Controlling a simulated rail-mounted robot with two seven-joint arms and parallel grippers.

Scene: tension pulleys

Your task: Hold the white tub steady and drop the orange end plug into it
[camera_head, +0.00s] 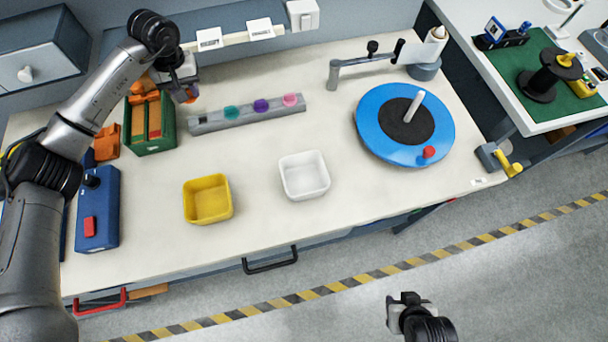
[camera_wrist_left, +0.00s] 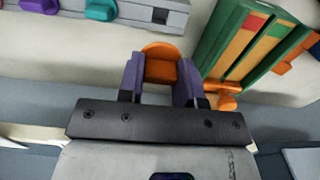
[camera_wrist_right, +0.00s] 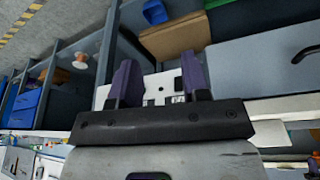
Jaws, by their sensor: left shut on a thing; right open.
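The white tub (camera_head: 304,176) stands upright and empty on the bench, near the middle of its front half. My left gripper (camera_head: 188,92) is at the back left of the bench, between the green box and the grey rail. In the left wrist view its fingers are shut on the orange end plug (camera_wrist_left: 161,66), which sits between the purple pads. My right gripper (camera_head: 404,302) is in front of the bench over the floor, apart from the tub. In the right wrist view (camera_wrist_right: 158,85) its fingers are open with nothing between them.
A yellow tub (camera_head: 208,200) stands left of the white tub. A grey rail (camera_head: 247,114) with teal, purple and pink plugs lies behind. A green box (camera_head: 150,128) and blue case (camera_head: 98,208) are at left. A blue turntable (camera_head: 372,128) is at right. The bench around the white tub is clear.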

